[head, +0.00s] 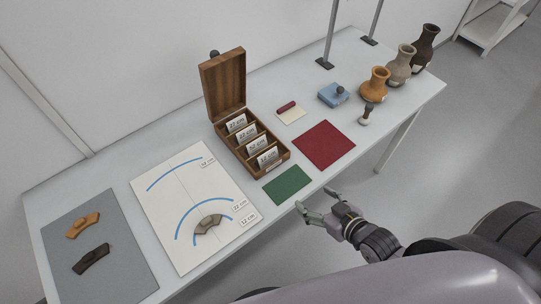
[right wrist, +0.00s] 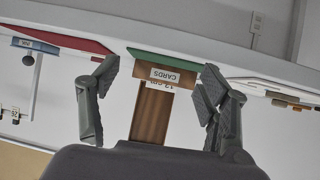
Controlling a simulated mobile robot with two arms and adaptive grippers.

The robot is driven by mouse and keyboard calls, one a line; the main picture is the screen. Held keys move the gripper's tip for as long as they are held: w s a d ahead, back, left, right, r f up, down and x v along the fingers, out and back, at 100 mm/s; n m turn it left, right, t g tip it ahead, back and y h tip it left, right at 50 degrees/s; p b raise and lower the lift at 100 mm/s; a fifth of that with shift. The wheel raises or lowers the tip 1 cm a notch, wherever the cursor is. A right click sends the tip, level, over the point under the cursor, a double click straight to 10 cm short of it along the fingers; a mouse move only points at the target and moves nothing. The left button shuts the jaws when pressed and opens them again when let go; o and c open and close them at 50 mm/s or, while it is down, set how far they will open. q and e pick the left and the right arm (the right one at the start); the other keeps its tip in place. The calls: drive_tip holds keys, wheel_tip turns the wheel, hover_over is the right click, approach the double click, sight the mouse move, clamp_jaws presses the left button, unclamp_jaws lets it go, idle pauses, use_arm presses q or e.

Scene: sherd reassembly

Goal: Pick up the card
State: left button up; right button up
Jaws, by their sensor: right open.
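An open wooden box (head: 285,157) stands upright-lidded in the middle of the table. Several white cards stand in its compartments, the front card (head: 268,157) nearest the table's front edge. In the right wrist view, upside down, the box's raised lid (right wrist: 152,118), a "CARDS" label (right wrist: 173,76) and a card reading 12 cm (right wrist: 171,86) show beyond the fingers. My right gripper (head: 318,203) is open and empty, off the table's front edge and apart from the box. The right wrist view shows its two spread fingers (right wrist: 160,105). My left gripper is not in view.
A green mat (head: 287,186) lies between the box and the front edge, with a red mat (head: 324,145) to its right. A white arc sheet (head: 165,210) carries a sherd (head: 208,224). A grey mat (head: 115,265) holds two sherds. Vases (head: 375,84) stand at right.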

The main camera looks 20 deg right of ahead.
wheel_tip(320, 180, up, 8)
drive_tip(key=w+a+t+y, duration=0.1)
drive_tip(key=a+y, duration=0.1)
approach(267, 153)
drive_tip(key=shift+w+a+f+n, duration=0.2)
drive_tip(key=shift+w+a+f, duration=0.15)
drive_tip(key=shift+w, duration=0.15)
drive_tip(key=shift+w+a+f+n, duration=0.2)
drive_tip(key=shift+w+a+f, duration=0.1)
drive_tip(key=shift+w, duration=0.2)
drive_tip(key=shift+d+p+x, duration=0.2)
drive_tip(key=shift+p+x, duration=0.45)
drive_tip(key=shift+x, duration=2.05)
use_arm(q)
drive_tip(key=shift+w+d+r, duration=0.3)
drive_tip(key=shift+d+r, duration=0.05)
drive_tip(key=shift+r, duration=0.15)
use_arm(e)
drive_tip(key=shift+r, duration=0.15)
drive_tip(key=shift+c, duration=0.4)
drive_tip(key=c, duration=0.5)
drive_tip(key=shift+r, duration=0.1)
